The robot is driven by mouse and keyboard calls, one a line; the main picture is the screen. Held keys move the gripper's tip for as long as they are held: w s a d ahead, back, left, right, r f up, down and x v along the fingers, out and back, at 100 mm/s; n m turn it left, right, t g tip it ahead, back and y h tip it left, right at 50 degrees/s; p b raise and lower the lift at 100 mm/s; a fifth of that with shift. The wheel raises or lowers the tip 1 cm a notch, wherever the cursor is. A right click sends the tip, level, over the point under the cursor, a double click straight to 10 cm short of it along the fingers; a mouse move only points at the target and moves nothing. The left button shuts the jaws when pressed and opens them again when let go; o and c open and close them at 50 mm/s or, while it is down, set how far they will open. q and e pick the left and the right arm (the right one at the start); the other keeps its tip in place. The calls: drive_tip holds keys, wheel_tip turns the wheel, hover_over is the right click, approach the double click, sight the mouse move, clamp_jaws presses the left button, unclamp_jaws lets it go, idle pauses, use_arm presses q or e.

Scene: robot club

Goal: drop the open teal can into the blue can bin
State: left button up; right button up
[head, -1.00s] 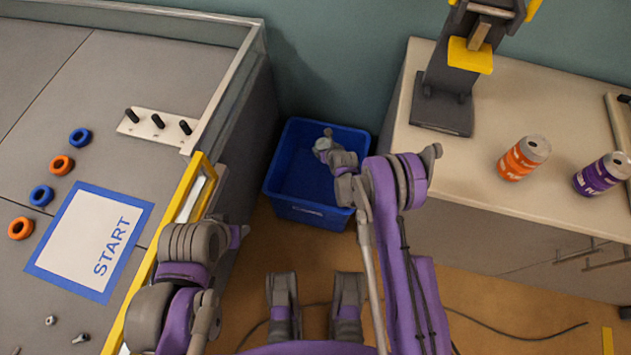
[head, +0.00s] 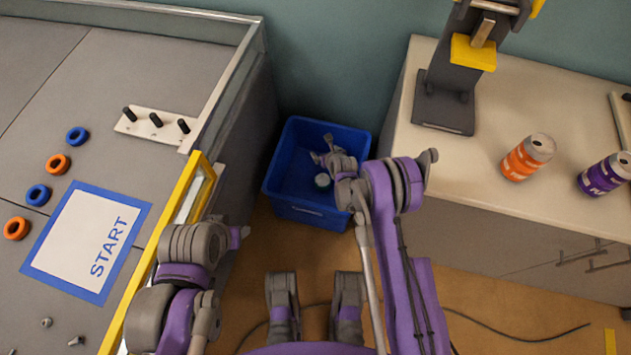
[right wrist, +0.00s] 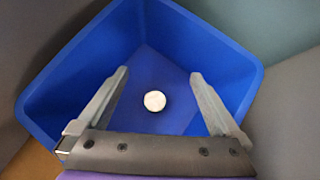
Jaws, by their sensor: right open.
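The blue can bin (head: 296,212) stands on the floor between the two counters. The teal can (head: 322,181) lies inside it; its pale round end (right wrist: 154,101) shows on the bin floor in the right wrist view, between and beyond my fingers. My right gripper (head: 324,148) is over the bin, open and empty. In the right wrist view both fingers of the right gripper (right wrist: 159,76) are spread wide, with the bin's blue walls (right wrist: 72,72) around them. My left arm is folded at the lower left, and its gripper does not show.
An orange can (head: 527,158) and a purple can (head: 604,175) stand on the right counter (head: 460,165), near a dark stand with a yellow block (head: 473,53). The left table (head: 100,75) holds blue and orange rings and a peg board (head: 140,126).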

drive_tip(key=p+v, duration=0.1)
drive_tip(key=v, duration=0.9)
drive_tip(key=shift+s+r, duration=0.2)
drive_tip(key=shift+d, duration=0.15)
